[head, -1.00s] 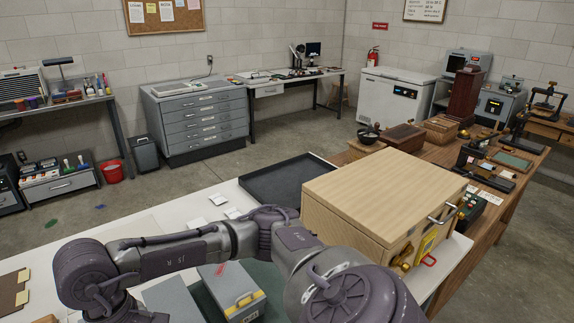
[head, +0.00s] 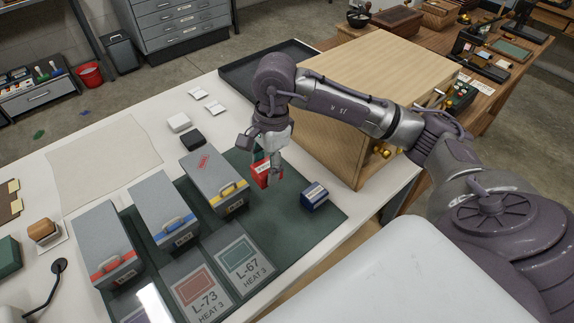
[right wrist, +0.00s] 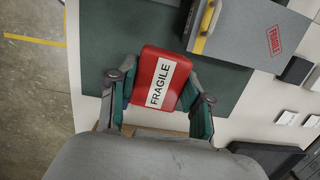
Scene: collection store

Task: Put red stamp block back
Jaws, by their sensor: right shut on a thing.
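The red stamp block (head: 261,173) has a white label. In the right wrist view the block (right wrist: 172,68) shows the word FRAGILE on it. My right gripper (head: 273,172) is shut on the block, with one finger on each side of it in the right wrist view (right wrist: 158,98). The block is over the dark green mat (head: 290,228); I cannot tell whether it touches the mat. A dark blue block (head: 314,196) sits on the mat to its right. A grey box with a yellow handle (head: 214,184) stands to its left. My left gripper is not in view.
Grey boxes with a blue handle (head: 165,210) and a red handle (head: 105,242) stand further left. Cards L-73 (head: 202,288) and L-67 (head: 244,262) lie in front. A large wooden cabinet (head: 345,130) stands close on the right. A black tray (head: 250,75) lies behind.

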